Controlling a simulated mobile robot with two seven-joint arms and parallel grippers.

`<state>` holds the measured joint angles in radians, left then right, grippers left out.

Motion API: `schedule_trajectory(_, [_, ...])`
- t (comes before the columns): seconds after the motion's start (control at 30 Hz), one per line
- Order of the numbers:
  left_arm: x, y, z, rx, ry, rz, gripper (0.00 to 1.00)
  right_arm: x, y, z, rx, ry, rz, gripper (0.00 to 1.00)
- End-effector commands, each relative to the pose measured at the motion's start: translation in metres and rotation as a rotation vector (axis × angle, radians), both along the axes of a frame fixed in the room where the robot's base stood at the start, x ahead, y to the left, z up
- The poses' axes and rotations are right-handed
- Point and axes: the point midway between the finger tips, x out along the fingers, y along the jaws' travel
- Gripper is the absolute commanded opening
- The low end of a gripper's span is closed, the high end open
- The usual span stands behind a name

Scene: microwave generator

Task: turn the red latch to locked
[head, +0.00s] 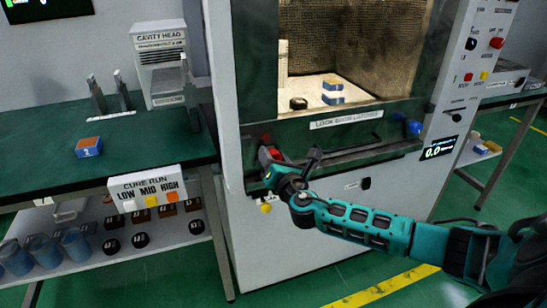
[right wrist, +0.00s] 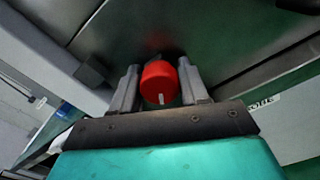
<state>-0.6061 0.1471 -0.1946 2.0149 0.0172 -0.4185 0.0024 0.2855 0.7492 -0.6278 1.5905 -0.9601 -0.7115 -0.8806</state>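The red latch (head: 272,154) is a red knob low on the left of the tall cabinet's front, partly hidden by my right gripper in the head view. In the right wrist view the red latch (right wrist: 159,82) has a short pale mark on its lower side. My right gripper (head: 275,165) is at the latch. In the right wrist view its two grey fingers (right wrist: 159,88) stand close on either side of the knob and appear closed on it. My left gripper is not in view.
The cabinet's window (head: 375,60) shows orange-and-blue blocks and a dark round piece inside. A dark handle (head: 314,156) is just right of my right gripper. A blue knob (head: 413,128) is farther right. A green-topped table (head: 35,140) stands left, with a CURE RUN panel (head: 147,190).

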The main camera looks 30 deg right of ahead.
Motion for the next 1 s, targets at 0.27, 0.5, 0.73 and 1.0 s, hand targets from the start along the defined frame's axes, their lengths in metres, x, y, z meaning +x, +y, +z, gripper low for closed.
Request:
schedule_trajectory(0.27, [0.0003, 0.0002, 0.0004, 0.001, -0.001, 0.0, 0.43, -0.0004, -0.0006, -0.0006, -0.001, 0.001, -0.002, 0.17])
schedule_trajectory(0.5, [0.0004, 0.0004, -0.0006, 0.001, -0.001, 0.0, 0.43, -0.0006, -0.001, -0.0015, 0.01, -0.001, -0.004, 0.12])
schedule_trajectory(0.73, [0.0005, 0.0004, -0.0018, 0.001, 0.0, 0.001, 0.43, -0.0007, -0.0013, -0.0018, 0.038, -0.007, -0.004, 0.11])
schedule_trajectory(1.0, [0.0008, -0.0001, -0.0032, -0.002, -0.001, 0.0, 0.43, -0.001, -0.0011, -0.0031, 0.085, -0.017, -0.005, 0.11])
